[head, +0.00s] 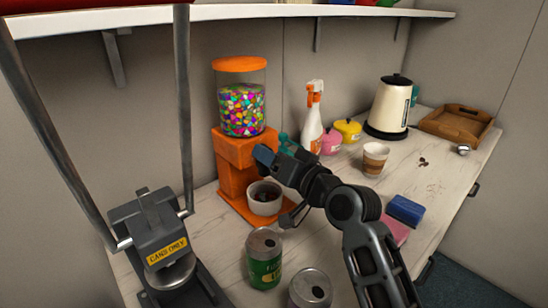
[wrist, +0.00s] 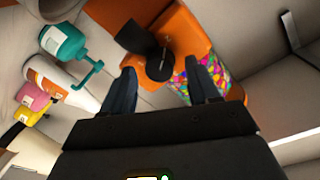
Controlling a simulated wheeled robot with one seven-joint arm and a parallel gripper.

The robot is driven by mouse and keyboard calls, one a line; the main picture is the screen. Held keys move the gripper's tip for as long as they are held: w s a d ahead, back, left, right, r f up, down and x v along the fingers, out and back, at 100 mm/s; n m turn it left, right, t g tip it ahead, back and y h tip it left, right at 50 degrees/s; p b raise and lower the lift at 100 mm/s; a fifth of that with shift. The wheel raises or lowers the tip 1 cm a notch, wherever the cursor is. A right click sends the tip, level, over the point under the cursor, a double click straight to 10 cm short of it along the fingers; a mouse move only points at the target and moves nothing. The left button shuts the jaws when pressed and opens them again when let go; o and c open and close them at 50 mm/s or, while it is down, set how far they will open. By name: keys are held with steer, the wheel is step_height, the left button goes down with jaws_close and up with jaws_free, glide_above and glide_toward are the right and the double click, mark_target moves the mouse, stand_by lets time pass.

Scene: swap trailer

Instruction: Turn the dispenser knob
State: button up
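The orange dispenser (head: 235,160) stands against the back wall, with a clear jar of coloured candies (head: 242,108) on top. My gripper (head: 266,156) is at its front and hides the knob in the head view. In the wrist view, a dark round part that looks like the knob (wrist: 159,68) sits on the orange front, next to a black chute-like piece (wrist: 137,38). My gripper (wrist: 161,76) is open there, with one finger on each side of the round part. I cannot tell whether the fingers touch it.
A white bowl (head: 265,207) stands under my gripper. A can crusher (head: 160,240) is at left, and two cans (head: 264,262) stand in front. A spray bottle (head: 312,128), pink and yellow pots (head: 347,131), a cup (head: 375,160) and sponges (head: 405,209) are to the right.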

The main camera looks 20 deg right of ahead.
steer(key=shift+s, duration=0.1)
steer(key=b+v, duration=0.1)
steer(key=v, duration=0.6)
steer(key=shift+s, duration=0.3)
steer(key=shift+d, duration=0.15)
